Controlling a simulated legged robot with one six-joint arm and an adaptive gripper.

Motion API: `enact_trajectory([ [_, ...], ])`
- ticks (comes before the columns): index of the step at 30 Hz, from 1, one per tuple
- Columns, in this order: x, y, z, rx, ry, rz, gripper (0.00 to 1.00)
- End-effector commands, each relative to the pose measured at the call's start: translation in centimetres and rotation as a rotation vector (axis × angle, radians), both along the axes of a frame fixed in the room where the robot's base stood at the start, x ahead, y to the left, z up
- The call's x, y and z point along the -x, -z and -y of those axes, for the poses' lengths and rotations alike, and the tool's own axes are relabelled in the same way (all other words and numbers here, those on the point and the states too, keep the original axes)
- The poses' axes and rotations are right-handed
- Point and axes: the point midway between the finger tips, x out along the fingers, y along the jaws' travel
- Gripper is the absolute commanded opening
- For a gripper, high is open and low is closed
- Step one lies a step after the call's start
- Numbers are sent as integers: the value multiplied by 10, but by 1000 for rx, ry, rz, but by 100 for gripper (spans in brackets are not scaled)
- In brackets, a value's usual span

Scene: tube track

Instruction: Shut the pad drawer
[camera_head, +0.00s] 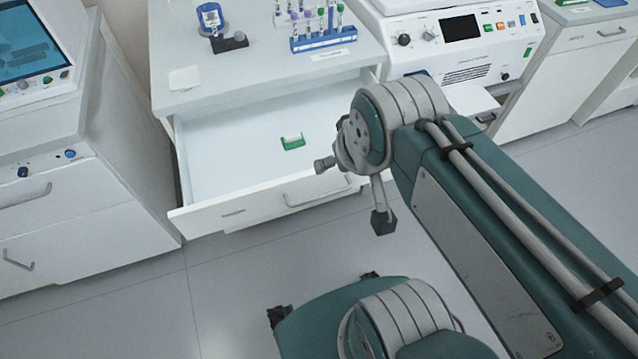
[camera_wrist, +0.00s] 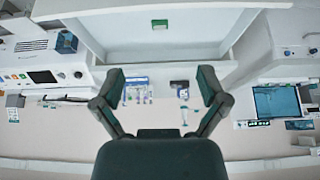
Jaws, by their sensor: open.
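The white pad drawer (camera_head: 262,207) stands pulled well out from under the counter in the head view, with its bar handle (camera_head: 316,194) on the front. A small green and white pad pack (camera_head: 292,141) lies inside it. The wrist view shows the drawer interior (camera_wrist: 200,42) upside down at the top, with the pack (camera_wrist: 159,24) in it. My gripper (camera_head: 354,191) appears over the right part of the drawer front; contact cannot be told. In the wrist view my gripper (camera_wrist: 161,84) has its two fingers wide apart with nothing between them.
The counter (camera_head: 255,80) above the drawer holds a tube rack (camera_head: 323,38) and a blue device (camera_head: 211,18). A white analyser (camera_head: 462,30) stands to the right. A cabinet with a screen (camera_head: 33,45) stands to the left. The floor (camera_head: 130,300) before the drawer is clear at left.

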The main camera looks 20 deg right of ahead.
Motion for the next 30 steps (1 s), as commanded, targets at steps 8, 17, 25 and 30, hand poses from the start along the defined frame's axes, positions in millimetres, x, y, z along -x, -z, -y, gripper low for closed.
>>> enact_trajectory([
  [8, -3, 5, 2, -37, 43, -21, 0],
  [17, -43, 55, 35, -486, 601, -187, 0],
  [25, -74, 105, 107, -958, 1244, -238, 0],
  [30, -76, 141, 171, -1261, 1674, -213, 0],
])
